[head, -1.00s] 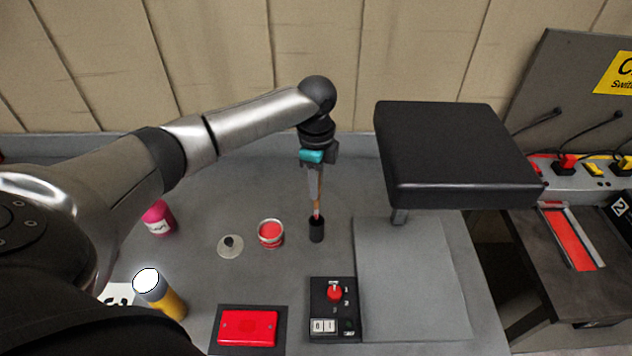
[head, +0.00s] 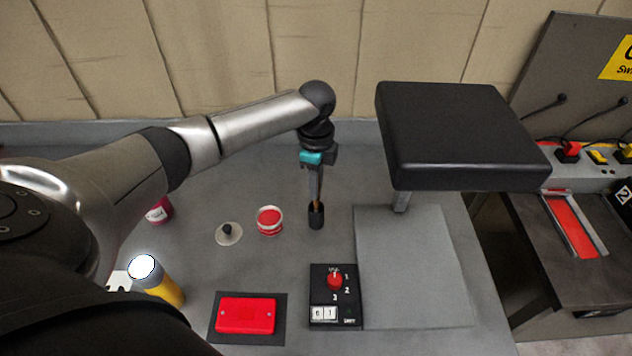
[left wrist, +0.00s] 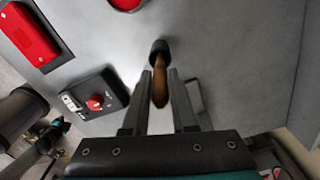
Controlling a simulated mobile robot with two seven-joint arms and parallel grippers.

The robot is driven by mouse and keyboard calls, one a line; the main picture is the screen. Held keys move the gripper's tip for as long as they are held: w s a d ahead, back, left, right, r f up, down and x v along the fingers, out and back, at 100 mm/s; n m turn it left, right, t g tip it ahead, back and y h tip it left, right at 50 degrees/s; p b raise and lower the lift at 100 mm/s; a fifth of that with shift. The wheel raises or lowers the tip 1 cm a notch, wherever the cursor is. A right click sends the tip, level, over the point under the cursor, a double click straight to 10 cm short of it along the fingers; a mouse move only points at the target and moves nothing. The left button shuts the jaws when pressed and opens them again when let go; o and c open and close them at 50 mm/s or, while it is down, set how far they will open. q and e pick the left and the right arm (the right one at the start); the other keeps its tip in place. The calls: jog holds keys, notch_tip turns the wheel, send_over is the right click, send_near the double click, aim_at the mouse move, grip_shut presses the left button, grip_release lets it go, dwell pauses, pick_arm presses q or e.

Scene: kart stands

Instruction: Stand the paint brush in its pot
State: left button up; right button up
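The paint brush, with a brown wooden handle (left wrist: 160,88), is upright. Its lower end is inside the mouth of the small black pot (head: 316,217) on the grey table top. In the left wrist view the dark pot (left wrist: 159,47) is just beyond the fingertips. The bristles are hidden in the pot.
A switch box with a red knob (head: 335,283) and a red box (head: 246,315) are nearer. A black raised block (head: 455,135) overhangs the right side.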

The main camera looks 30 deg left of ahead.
pick_arm(q)
jog(key=o, duration=0.4)
jog(key=shift+o, duration=0.2)
notch_tip(320, 180, up, 15)
dwell(0.3)
dwell(0.9)
